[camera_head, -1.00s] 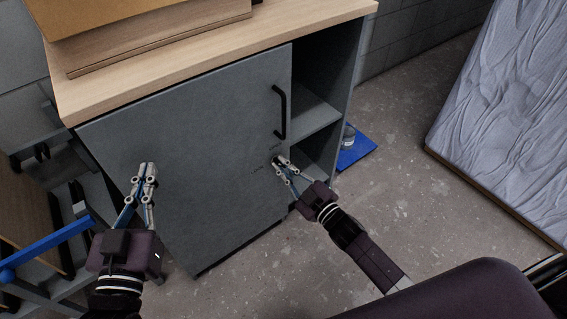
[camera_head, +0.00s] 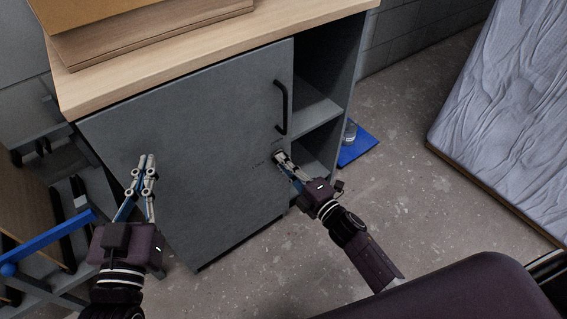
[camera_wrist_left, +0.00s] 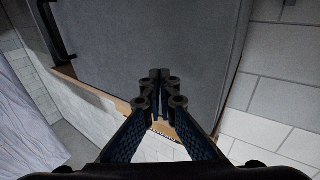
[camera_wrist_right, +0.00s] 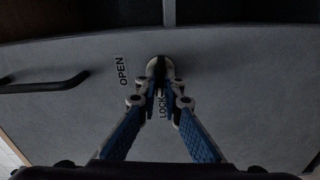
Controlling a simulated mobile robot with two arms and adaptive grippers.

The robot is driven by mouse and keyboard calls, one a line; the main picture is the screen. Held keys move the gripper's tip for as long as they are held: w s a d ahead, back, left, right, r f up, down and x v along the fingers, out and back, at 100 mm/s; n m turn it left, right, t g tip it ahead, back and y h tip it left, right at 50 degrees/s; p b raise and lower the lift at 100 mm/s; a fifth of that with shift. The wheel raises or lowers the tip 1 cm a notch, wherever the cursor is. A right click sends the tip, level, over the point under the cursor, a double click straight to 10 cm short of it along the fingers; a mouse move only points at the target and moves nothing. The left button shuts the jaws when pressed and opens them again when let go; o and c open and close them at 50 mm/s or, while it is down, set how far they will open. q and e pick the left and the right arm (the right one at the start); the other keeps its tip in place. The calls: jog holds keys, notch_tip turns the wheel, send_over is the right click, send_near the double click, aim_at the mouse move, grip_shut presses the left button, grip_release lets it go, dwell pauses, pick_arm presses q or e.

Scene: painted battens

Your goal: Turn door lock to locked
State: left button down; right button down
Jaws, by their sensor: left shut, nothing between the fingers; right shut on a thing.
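The grey cabinet door (camera_head: 190,140) is shut and carries a small door lock near its right edge, below the black handle (camera_head: 281,110). In the right wrist view the lock (camera_wrist_right: 168,66) is a round pale fitting with a dark turn piece, partly hidden by the fingertips. The OPEN label (camera_wrist_right: 122,70) is left of it; the LOCK label (camera_wrist_right: 163,107) is below, between the fingers. My right gripper (camera_head: 279,157) is shut on the turn piece, which lines up roughly toward LOCK in that view. My left gripper (camera_head: 147,160) is shut and empty before the door's left part.
A wooden cabinet top (camera_head: 210,52) with stacked boards (camera_head: 150,35) is above the door. Open shelves (camera_head: 318,112) are right of it. A blue mat (camera_head: 357,147) lies on the floor. A blue-ended rack (camera_head: 45,243) stands left; a wrapped panel (camera_head: 505,110) leans right.

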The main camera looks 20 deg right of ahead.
pick_arm(q)
jog(key=shift+s+d+r+t, duration=0.1)
jog(key=shift+r+t, duration=0.4)
jog(key=shift+r, duration=0.35)
pick_arm(e)
jog(key=shift+f+n, duration=0.1)
jog(key=shift+n, duration=0.6)
jog(key=c, duration=2.1)
grip_release()
jog(key=v, duration=1.2)
